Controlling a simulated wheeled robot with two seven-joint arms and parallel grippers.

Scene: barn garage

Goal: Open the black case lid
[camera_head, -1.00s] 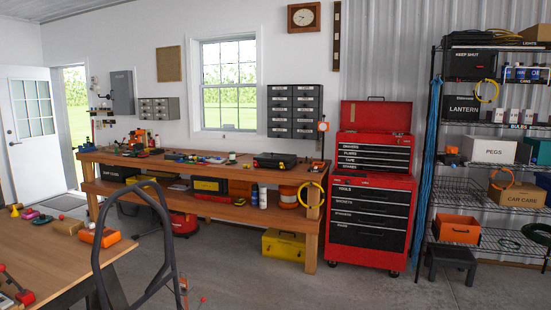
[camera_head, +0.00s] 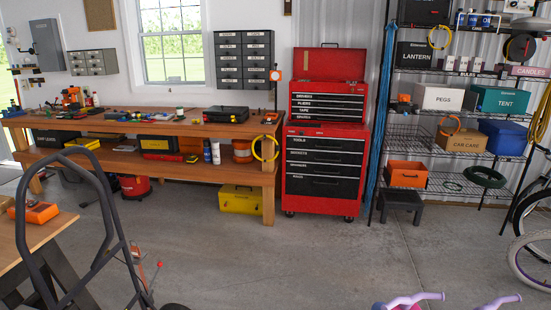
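A black case (camera_head: 226,114) lies flat on top of the wooden workbench (camera_head: 255,131), toward its right end. Its lid looks shut. It is small in the camera_head view, so its latches and handle cannot be made out. Neither of my grippers is in view.
A hand truck (camera_head: 112,215) stands in front of the bench at left, beside another wooden table (camera_head: 70,222). A red tool chest (camera_head: 325,160) stands right of the bench. Wire shelves, a bicycle wheel (camera_head: 535,258) and purple handlebars (camera_head: 408,299) are at right. The middle floor is clear.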

